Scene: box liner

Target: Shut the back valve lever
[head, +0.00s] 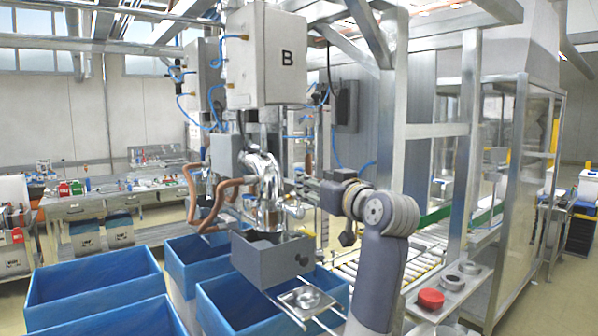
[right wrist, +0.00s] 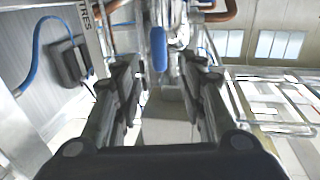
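A blue valve lever (right wrist: 158,48) shows in the right wrist view, pointing down toward the camera, ahead of my right gripper and between the lines of its fingers. I cannot tell whether it is the back lever. My right gripper (right wrist: 165,78) is open, its two dark fingers apart with nothing held between them. In the head view my right arm rises from the bottom, and its wrist is right of the shiny metal filling valve (head: 268,190). The lever is not clear in the head view. My left gripper is not in view.
A white box marked B (head: 266,58) hangs above the valve. A grey box (head: 272,262) sits under the nozzle, over blue bins (head: 92,282). A roller conveyor (head: 375,270) and steel frame posts (head: 400,150) stand close to my arm. A red round part (head: 430,299) lies on a shelf at right.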

